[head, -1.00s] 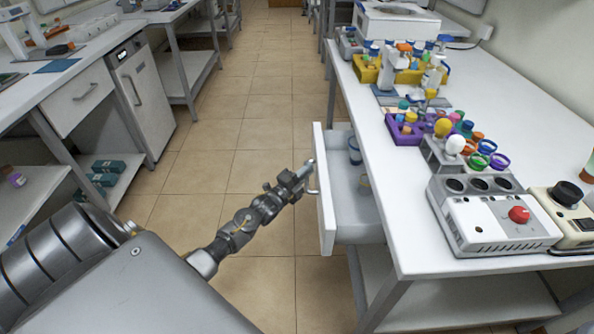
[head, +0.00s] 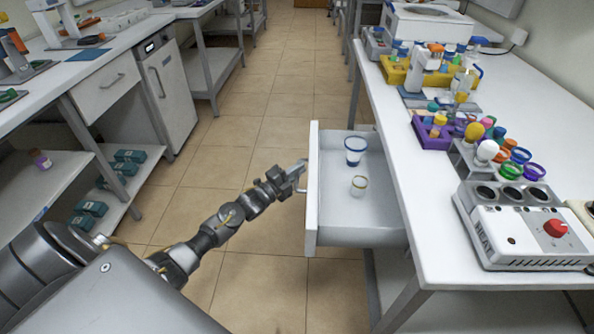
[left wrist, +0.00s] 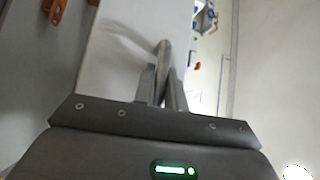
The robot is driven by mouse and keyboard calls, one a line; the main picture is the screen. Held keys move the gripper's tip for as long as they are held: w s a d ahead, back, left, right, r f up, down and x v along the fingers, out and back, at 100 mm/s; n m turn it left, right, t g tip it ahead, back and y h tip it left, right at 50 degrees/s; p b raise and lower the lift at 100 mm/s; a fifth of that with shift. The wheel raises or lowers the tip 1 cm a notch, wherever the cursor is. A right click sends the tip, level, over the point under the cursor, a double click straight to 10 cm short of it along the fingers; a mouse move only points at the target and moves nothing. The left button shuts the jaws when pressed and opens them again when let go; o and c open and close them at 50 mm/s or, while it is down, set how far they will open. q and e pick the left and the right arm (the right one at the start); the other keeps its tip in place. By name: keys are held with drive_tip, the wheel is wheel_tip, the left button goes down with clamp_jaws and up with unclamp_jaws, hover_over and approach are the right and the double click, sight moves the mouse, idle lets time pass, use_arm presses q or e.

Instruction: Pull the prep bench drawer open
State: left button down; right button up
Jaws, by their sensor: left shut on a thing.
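The prep bench drawer (head: 385,212) is pulled well out from under the white bench at the right in the head view. Two small cups lie inside, one with a blue rim (head: 355,150) and one with a tan rim (head: 359,185). My left gripper (head: 299,178) is at the outer face of the drawer front, shut on the drawer handle (head: 303,190). The left wrist view shows the metal handle (left wrist: 163,52) running between the gripper's fingers (left wrist: 161,88), with the white drawer front behind it. My right gripper is not in view.
The bench top (head: 440,215) holds a heater block with a red knob (head: 556,228), a purple rack (head: 432,136) and a yellow rack (head: 398,72). Another bench with a closed drawer (head: 107,84) stands at the left. The tiled aisle (head: 265,125) between is clear.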

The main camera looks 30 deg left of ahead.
use_arm(q)
drive_tip(key=c, duration=1.7)
unclamp_jaws()
drive_tip(key=shift+s, duration=0.1)
drive_tip(key=shift+v, duration=5.4)
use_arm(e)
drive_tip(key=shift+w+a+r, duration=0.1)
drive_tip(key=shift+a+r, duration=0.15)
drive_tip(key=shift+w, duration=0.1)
